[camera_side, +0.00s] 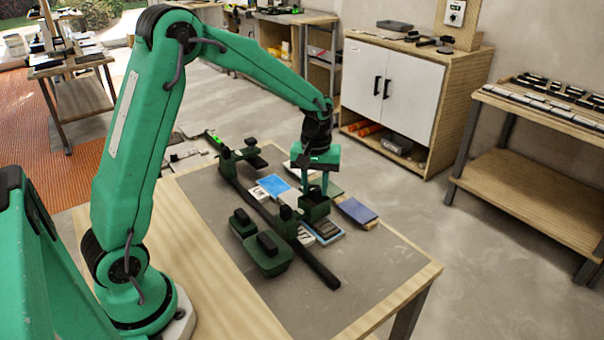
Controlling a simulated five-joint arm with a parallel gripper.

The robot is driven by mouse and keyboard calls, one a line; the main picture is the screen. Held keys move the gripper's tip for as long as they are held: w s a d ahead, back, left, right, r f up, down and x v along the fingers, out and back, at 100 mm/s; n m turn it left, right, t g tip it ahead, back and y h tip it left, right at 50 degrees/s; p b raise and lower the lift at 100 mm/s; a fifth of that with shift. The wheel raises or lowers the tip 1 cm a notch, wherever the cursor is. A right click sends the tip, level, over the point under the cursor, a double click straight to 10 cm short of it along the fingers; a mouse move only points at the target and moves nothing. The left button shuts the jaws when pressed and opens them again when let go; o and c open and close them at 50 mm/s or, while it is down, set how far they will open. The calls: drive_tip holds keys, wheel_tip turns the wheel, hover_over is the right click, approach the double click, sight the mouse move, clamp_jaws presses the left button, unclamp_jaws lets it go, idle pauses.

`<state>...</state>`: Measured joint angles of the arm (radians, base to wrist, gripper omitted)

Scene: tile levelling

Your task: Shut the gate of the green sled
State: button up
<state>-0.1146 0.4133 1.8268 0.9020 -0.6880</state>
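My gripper (318,187) points straight down over the work mat, with its fingertips at a dark green box-like part (315,208) beside a long black rail (318,268). This part looks like the green sled, joined to a small green block (287,213) on the rail. Its gate is too small and too covered by my gripper to make out. I cannot tell whether the fingers are open or shut, or whether they touch the part. Another dark green piece (228,163) sits at the rail's far end.
Two dark green blocks with black tops, a small one (241,223) and a larger one (268,258), stand left of the rail. Blue, white and dark tiles lie around the sled, including a blue tile (357,210) at right. The mat's front right (375,275) is clear.

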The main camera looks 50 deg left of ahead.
sight(315, 188)
drive_tip(key=o, duration=0.3)
drive_tip(key=shift+r, duration=3.85)
drive_tip(key=shift+r, duration=0.1)
drive_tip(key=shift+s+d+r, duration=0.1)
drive_tip(key=shift+s+r, duration=0.25)
drive_tip(key=s+d+r+m+t, duration=0.2)
drive_tip(key=s+r+m, duration=0.1)
drive_tip(key=s, duration=0.7)
drive_tip(key=s+d+r+m+t, duration=0.3)
drive_tip(key=s+m, duration=0.3)
drive_tip(key=s, duration=0.5)
drive_tip(key=shift+s+t, duration=0.2)
drive_tip(key=shift+t, duration=0.1)
